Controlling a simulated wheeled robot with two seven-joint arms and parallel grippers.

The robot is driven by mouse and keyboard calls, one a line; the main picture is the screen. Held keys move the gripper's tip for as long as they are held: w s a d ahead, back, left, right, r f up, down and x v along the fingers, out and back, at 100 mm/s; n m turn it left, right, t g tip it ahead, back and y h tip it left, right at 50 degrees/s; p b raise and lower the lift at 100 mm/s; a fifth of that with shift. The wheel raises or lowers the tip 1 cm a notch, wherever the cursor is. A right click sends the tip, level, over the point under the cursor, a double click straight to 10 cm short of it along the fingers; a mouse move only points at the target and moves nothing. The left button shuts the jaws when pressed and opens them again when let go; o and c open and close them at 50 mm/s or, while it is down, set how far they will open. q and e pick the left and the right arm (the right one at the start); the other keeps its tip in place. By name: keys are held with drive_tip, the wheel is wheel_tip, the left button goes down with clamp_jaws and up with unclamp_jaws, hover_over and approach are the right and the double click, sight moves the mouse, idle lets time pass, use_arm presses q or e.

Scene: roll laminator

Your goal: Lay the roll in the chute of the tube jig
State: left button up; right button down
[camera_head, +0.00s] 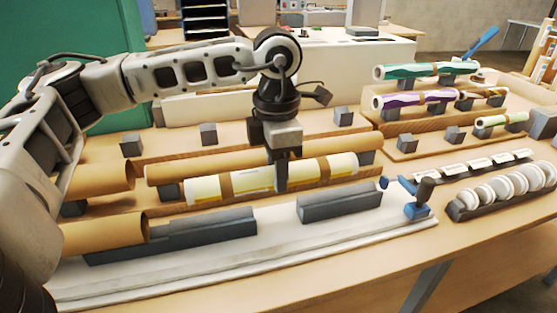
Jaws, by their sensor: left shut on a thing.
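A cream roll (330,170) with brown bands is held level, running left to right, in the middle of the view. My left gripper (281,182) points down and is shut on the roll near its middle. The tube jig has a pale base board (290,245) in front of the roll, with a grey chute in separate lengths (215,231) and (340,203). The roll appears behind and above this chute, apart from it. A brown tube (105,235) lies at the chute's left end. My right gripper is not in view.
A long brown tube (362,142) lies behind the roll. A blue clamp with a dark knob (418,205) stands at the jig's right end. Patterned rolls (420,70) rest on stands at the back right. White discs (508,187) sit in a rack at right.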

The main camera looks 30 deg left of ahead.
use_arm(q)
drive_tip(key=shift+w+f+b, duration=0.1)
drive_tip(key=shift+f+b, duration=1.75)
drive_tip(key=shift+f, duration=1)
drive_tip(key=shift+d+f, duration=0.1)
drive_tip(key=shift+w, duration=0.1)
drive_tip(key=o, duration=1.2)
